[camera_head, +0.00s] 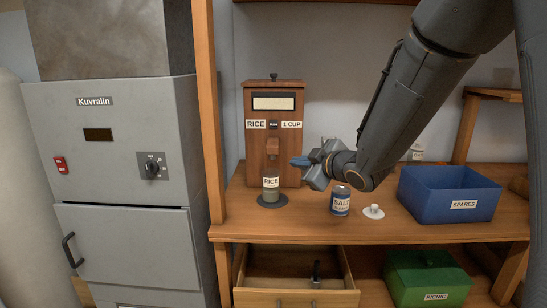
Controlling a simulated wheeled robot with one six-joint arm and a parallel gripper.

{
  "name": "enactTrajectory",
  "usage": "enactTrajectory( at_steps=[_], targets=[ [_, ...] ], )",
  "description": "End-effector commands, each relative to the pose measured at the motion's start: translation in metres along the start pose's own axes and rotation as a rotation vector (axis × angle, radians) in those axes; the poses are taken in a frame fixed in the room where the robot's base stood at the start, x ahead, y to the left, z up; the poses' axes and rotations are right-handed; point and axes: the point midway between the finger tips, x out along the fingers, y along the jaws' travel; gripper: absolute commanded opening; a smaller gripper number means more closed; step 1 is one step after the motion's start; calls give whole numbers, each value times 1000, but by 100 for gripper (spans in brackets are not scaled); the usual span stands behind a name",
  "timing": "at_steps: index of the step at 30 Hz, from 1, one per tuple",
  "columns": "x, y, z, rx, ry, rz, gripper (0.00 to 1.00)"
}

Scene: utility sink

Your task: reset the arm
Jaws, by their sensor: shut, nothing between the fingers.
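My gripper (302,162) is at the end of my dark grey arm, which comes in from the upper right. Its blue-tipped fingers are shut with nothing between them. They point left, in front of the lower right part of the wooden rice dispenser (257,103). A jar labelled RICE (270,184) stands on a dark round pad under the dispenser's spout, left of and below the fingertips. A blue can labelled SALT (340,203) stands on the shelf below my wrist.
A blue SPARES bin (446,187) stands at the right of the shelf, with a small white knobbed lid (373,212) left of it. Below are an open drawer (294,299) and a green PICNIC box (426,279). A grey Kuvralin cabinet (108,140) and a wooden post (209,110) stand left.

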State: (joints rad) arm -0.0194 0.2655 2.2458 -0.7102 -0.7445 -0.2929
Motion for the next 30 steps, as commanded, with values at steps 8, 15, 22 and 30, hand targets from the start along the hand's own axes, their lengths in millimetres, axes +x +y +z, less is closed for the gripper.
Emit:
enactTrajectory(
  at_steps=[8,15,22,30],
  targets=[
    [-51,-26,89,272,-387,11,0],
    [-162,-109,168,677,-875,-16,0],
    [-244,-181,178,952,-1173,-70,0],
    [-265,-202,174,1026,-1253,-91,0]
  ],
)
